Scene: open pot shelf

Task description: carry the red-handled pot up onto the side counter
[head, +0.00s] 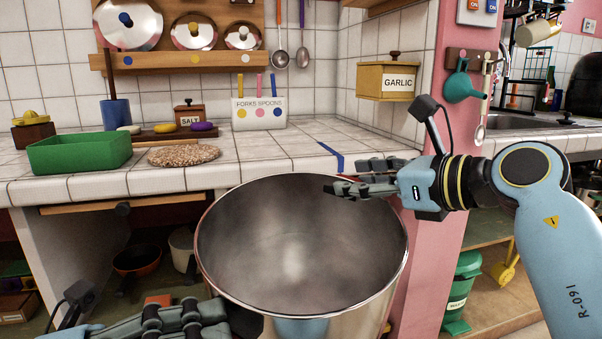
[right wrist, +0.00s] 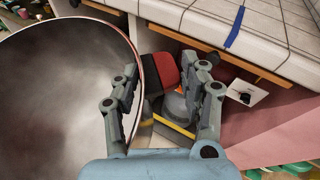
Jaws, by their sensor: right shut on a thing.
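The large steel pot (head: 300,250) is in front of the white-tiled counter (head: 270,150), its open mouth facing up and looking empty. In the head view its rim overlaps the counter's front edge. My right gripper (head: 345,188) is at the pot's right rim. My left gripper (head: 215,318) is low at the pot's left side, by a small red patch (head: 158,300). Its fingertips are partly hidden, so its grip is unclear.
A green tray (head: 80,152), a round woven mat (head: 184,155) and a cutlery box (head: 259,112) stand on the counter's left and middle. A blue tape strip (head: 332,155) marks the right part. Tiles around the tape are bare. A pink post (head: 445,150) rises at right.

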